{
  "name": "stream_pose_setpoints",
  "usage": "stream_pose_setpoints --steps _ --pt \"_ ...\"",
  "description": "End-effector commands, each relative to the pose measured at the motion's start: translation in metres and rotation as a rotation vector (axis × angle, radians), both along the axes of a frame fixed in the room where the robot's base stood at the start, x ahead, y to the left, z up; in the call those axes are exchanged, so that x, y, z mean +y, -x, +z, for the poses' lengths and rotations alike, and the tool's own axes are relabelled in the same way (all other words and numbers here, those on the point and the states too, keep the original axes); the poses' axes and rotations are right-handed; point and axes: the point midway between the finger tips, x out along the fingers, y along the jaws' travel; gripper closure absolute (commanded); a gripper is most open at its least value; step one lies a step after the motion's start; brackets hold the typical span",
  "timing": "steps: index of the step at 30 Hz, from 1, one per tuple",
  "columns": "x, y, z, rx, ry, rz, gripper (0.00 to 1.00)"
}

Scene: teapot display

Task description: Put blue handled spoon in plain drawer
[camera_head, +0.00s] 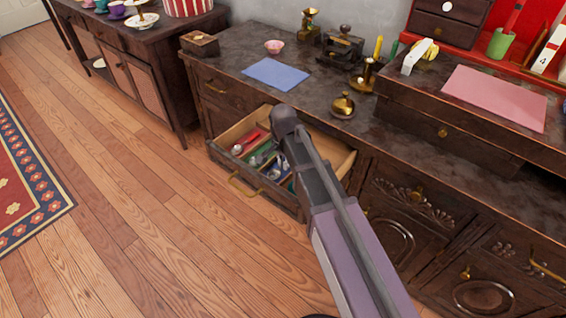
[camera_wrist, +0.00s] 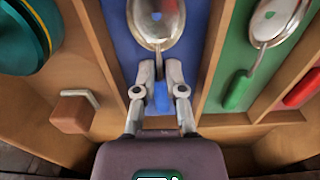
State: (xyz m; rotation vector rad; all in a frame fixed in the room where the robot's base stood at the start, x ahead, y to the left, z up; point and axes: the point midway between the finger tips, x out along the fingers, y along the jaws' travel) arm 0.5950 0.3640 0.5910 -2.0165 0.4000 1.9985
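The blue handled spoon lies in a blue-lined compartment of the drawer in the wrist view, its metal bowl (camera_wrist: 160,18) at the top and its blue handle (camera_wrist: 160,98) partly between my fingers. My gripper (camera_wrist: 160,72) has its fingertips on either side of the spoon's neck; whether they touch it is unclear. In the head view my arm hides the gripper and the blue spoon. The open wooden drawer (camera_head: 232,134) holds several utensils. Closed drawer fronts also show, one at upper left (camera_head: 222,91) and one under the pink mat (camera_head: 442,131); I cannot tell which is plain.
A green handled spoon (camera_wrist: 238,90) and a red handle (camera_wrist: 302,88) lie in compartments to the right. A wooden block (camera_wrist: 72,112) and green round thing (camera_wrist: 28,32) are at left. The counter holds a blue mat (camera_head: 276,74), pink mat (camera_head: 495,98) and brass pieces.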

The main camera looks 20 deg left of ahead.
Motion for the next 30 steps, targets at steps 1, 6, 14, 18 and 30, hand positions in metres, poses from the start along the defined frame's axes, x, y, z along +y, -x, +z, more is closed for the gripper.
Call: stream_pose_setpoints --steps 1,6,14,18,30 --pt "0.000 0.000 0.000 0.000 0.000 0.000 0.61" --pt "0.000 0.000 0.000 0.000 0.000 0.000 0.57" --pt "0.000 0.000 0.001 0.000 0.000 0.000 0.57" --pt "0.000 0.000 0.004 0.000 0.000 0.000 0.57" --pt "0.000 0.000 0.031 0.000 0.000 0.000 0.57"
